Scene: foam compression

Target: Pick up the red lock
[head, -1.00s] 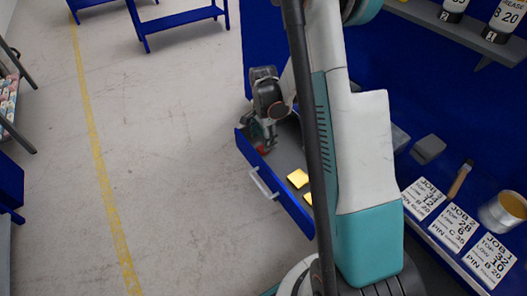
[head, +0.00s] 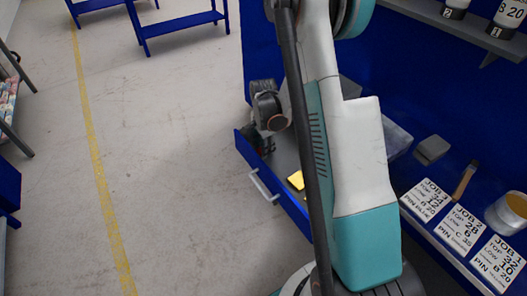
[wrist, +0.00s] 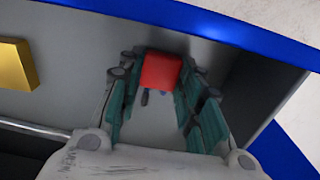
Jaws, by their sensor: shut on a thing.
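The red lock (wrist: 161,71) sits between the two fingers of my gripper (wrist: 160,84) in the wrist view, near the fingertips. My gripper is shut on it. A small dark part hangs below the red body. In the head view my gripper (head: 264,142) is down in the far left end of an open blue drawer (head: 291,201). Only a trace of red shows there, mostly hidden by the gripper. Whether the lock touches the drawer floor is hard to tell.
A yellow block (head: 296,180) lies in the drawer, left of the gripper in the wrist view (wrist: 14,66). The drawer's blue wall runs close beyond the fingertips. A blue workbench with job cards (head: 464,231), a brush and a can stands at right. Open floor lies left.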

